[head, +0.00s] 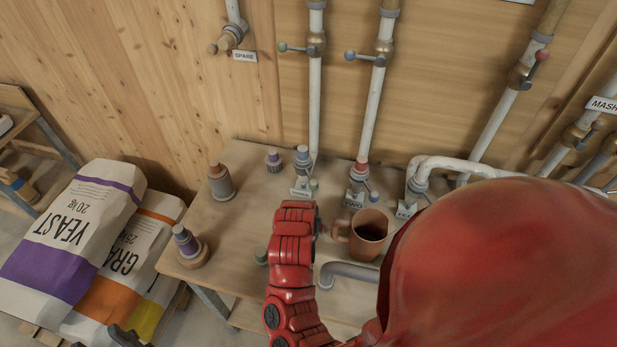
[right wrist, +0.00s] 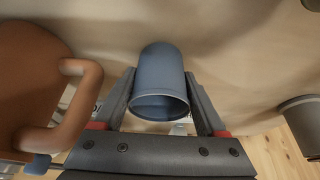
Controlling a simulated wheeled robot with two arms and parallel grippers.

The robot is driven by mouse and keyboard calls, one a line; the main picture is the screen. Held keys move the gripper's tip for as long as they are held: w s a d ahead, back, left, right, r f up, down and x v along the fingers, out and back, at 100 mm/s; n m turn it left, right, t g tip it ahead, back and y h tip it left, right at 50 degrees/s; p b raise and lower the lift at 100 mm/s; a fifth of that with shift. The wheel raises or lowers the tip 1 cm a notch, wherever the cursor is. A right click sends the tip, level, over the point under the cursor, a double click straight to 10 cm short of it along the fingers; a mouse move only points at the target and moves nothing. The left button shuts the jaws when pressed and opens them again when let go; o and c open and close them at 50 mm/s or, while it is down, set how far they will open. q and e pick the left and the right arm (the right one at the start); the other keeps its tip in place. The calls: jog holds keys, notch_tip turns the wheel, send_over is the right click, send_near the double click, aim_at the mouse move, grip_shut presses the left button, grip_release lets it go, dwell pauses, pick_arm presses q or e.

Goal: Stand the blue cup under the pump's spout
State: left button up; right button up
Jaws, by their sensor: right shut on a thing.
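The blue cup (right wrist: 158,75) sits between the jaws of my right gripper (right wrist: 161,92) in the right wrist view, and the jaws are shut on its sides. Its open rim faces the bottom of that picture. In the head view my red right arm covers most of the gripper and cup. A grey curved pipe (head: 350,271), possibly the pump's spout, shows just right of my arm; I cannot tell for certain. Dark parts, possibly my left gripper (head: 124,337), show at the bottom left edge, too cropped to read.
A brown mug (head: 369,234) stands right of my right arm; its handle is close by in the right wrist view (right wrist: 75,105). Valves and white pipes line the back.

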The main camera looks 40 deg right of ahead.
jog(key=o, duration=1.4)
